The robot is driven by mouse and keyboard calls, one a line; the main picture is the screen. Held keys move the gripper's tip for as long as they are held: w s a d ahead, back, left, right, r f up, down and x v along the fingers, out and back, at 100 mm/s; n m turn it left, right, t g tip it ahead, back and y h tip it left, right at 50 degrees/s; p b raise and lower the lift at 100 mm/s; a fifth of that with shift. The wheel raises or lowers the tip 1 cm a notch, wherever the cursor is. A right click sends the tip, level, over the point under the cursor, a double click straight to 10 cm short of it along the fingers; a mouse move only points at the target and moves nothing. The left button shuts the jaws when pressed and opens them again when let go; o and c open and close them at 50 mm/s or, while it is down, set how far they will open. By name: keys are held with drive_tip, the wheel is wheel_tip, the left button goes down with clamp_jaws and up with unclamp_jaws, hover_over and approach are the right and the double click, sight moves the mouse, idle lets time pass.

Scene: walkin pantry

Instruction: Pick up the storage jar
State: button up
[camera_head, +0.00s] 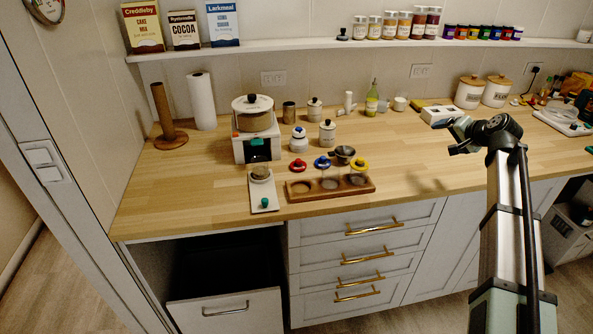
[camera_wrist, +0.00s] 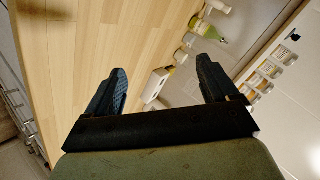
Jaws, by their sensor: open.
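Several lidded containers could be the storage jar; I cannot tell which one is meant. A pale jar with a dark-knobbed lid (camera_head: 327,134) stands upright mid-counter, and a similar jar (camera_head: 315,110) stands behind it. Two white canisters with wooden lids, a left one (camera_head: 469,93) and a right one (camera_head: 496,92), stand at the back right. My gripper (camera_head: 453,137) is above the counter's right half, open and empty, apart from all of these. In the wrist view my gripper (camera_wrist: 160,67) shows two spread dark fingers with nothing between them.
A white appliance (camera_head: 254,148), a wooden rack (camera_head: 331,187) and a scale-like board (camera_head: 263,193) stand at the left. A green bottle (camera_head: 372,100) and a white box (camera_head: 440,116) are at the back. A shelf (camera_head: 385,43) overhangs. The counter's middle-right front is clear.

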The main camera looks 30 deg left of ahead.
drive_tip(key=s+a+n+g, duration=0.2)
drive_tip(key=s+a+n, duration=0.25)
drive_tip(key=a, duration=0.85)
drive_tip(key=n+g+h, duration=0.4)
drive_tip(key=n, duration=0.6)
hover_over(260, 169)
drive_tip(key=f, duration=0.2)
drive_tip(key=w+f, duration=0.1)
drive_tip(key=f, duration=0.1)
drive_tip(key=shift+f, duration=0.35)
drive_tip(key=shift+x, duration=3.2)
drive_tip(key=shift+d, duration=0.15)
drive_tip(key=c, duration=1.2)
drive_tip(key=shift+o, duration=0.2)
drive_tip(key=shift+r, duration=0.1)
